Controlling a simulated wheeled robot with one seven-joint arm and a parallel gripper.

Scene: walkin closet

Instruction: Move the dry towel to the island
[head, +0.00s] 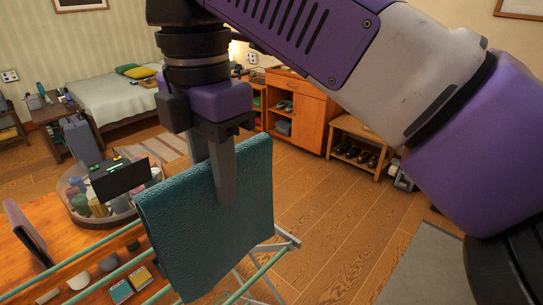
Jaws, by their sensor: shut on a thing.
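The teal towel (185,250) hangs folded in the lower middle of the head view, by the pale green bars of a drying rack (262,276). I cannot tell whether it still rests on a bar. My gripper (223,190) points down at the towel's upper part and is shut on it; one finger shows in front of the cloth, and the other is mostly hidden. A wooden-topped unit (22,262), which looks like the island, stands at the lower left, partly behind the rack bars.
A bed (112,97), an orange cabinet (297,112) and a shoe bench (357,140) are farther back. Wooden floor (325,205) is open at the right.

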